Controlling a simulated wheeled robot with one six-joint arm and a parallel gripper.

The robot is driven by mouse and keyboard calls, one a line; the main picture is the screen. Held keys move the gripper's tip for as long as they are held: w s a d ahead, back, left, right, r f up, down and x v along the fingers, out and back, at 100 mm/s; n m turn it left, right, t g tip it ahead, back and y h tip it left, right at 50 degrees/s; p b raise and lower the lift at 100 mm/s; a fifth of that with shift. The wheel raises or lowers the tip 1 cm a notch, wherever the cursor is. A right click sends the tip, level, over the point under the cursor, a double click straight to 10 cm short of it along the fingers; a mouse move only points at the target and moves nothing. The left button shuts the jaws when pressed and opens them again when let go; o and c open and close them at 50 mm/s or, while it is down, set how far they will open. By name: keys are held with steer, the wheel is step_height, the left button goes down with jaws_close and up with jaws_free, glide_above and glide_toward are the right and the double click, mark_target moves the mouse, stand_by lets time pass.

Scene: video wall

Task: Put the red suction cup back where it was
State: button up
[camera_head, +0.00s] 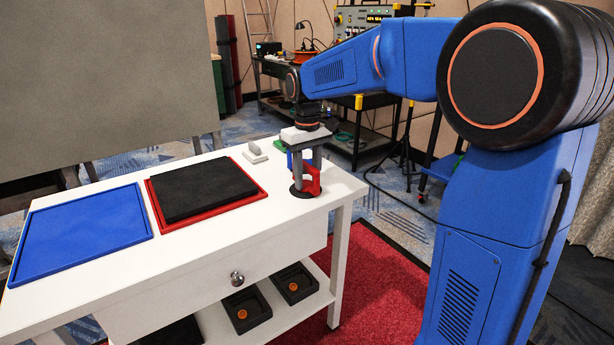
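A red suction cup (312,180) with a dark round base stands upright near the right end of the white table (262,234). My gripper (305,178) points straight down over it, with its grey fingers at the cup's upper part. Whether the fingers press on the cup or only stand around it cannot be told, and they hide part of it. The cup's base appears to be on the tabletop. A blue item and a green item (281,147) show partly behind my gripper.
A blue tray (82,232) lies empty at the left. A red tray (212,223) holds a black slab (200,188). A grey-white handled block (255,153) stands at the back edge. Below are a drawer knob (237,278) and black bins (262,330) with orange pieces. Tabletop in front is clear.

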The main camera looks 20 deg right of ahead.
step_height(320, 180, up, 12)
steer(key=shift+r, duration=0.1)
stand_by(0.7)
steer(key=shift+s+d, duration=0.1)
steer(key=shift+s, duration=0.2)
steer(key=s+d+f+m+t, duration=0.1)
steer(key=s+d+f, duration=0.1)
steer(key=s, duration=0.6)
steer(key=s+d+f+m+t, duration=0.1)
steer(key=s+d+f, duration=0.1)
steer(key=s, duration=0.7)
steer(key=s+d+f+m+t, duration=0.1)
steer(key=s+d+f+t, duration=0.1)
steer(key=s+f, duration=1.1)
steer(key=shift+s+d+m+t, duration=0.3)
steer(key=shift+s+t, duration=0.2)
steer(key=shift+s, duration=0.65)
steer(key=shift+f, duration=0.1)
